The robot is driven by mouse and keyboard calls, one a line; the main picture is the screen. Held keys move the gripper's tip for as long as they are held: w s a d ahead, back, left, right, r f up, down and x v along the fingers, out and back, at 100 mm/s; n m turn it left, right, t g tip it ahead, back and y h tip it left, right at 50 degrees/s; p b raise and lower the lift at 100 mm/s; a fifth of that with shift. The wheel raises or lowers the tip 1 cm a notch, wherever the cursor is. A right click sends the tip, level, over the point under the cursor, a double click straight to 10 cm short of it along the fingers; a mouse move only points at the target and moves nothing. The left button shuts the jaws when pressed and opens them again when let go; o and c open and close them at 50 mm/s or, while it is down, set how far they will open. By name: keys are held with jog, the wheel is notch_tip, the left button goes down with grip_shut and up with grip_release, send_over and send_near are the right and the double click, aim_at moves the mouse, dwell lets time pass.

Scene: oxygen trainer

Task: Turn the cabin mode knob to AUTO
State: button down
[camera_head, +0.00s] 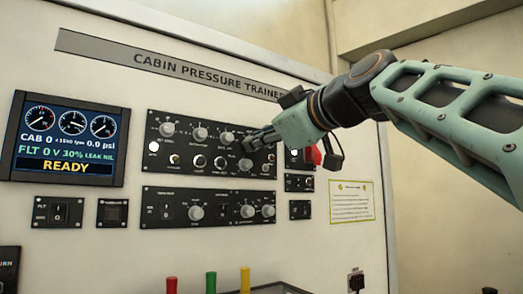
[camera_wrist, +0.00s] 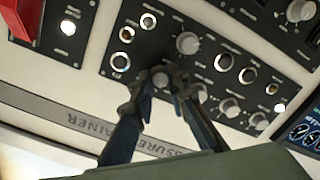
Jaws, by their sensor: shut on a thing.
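My gripper (camera_head: 252,142) reaches in from the right to the upper black panel (camera_head: 158,174). In the wrist view its two dark fingers (camera_wrist: 165,80) close around a grey knob at the end of a row of knobs, mostly hidden by the fingertips. Labels are too small to read, so I cannot confirm that this is the cabin mode knob or tell its setting. Other grey knobs in that row are the left one (camera_head: 166,129) and a middle one (camera_head: 200,133). Another grey knob (camera_wrist: 187,43) sits on the panel apart from the fingers.
A display (camera_head: 66,140) at the left reads READY. A lower panel (camera_head: 175,193) carries more knobs and switches. A red guard (camera_head: 314,155) sits right of my gripper. Red, green (camera_head: 211,282) and yellow handles stand at the bottom. A notice (camera_head: 352,201) is at the right.

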jog(key=shift+f+n+b, duration=0.1)
jog(key=shift+n+b, duration=0.3)
jog(key=shift+n, duration=1.5)
jog(key=c, duration=1.9)
grip_release()
jog(key=shift+s+d, duration=0.1)
jog(key=v, duration=1.1)
jog(key=shift+s+d, duration=0.2)
jog(key=shift+s, duration=0.15)
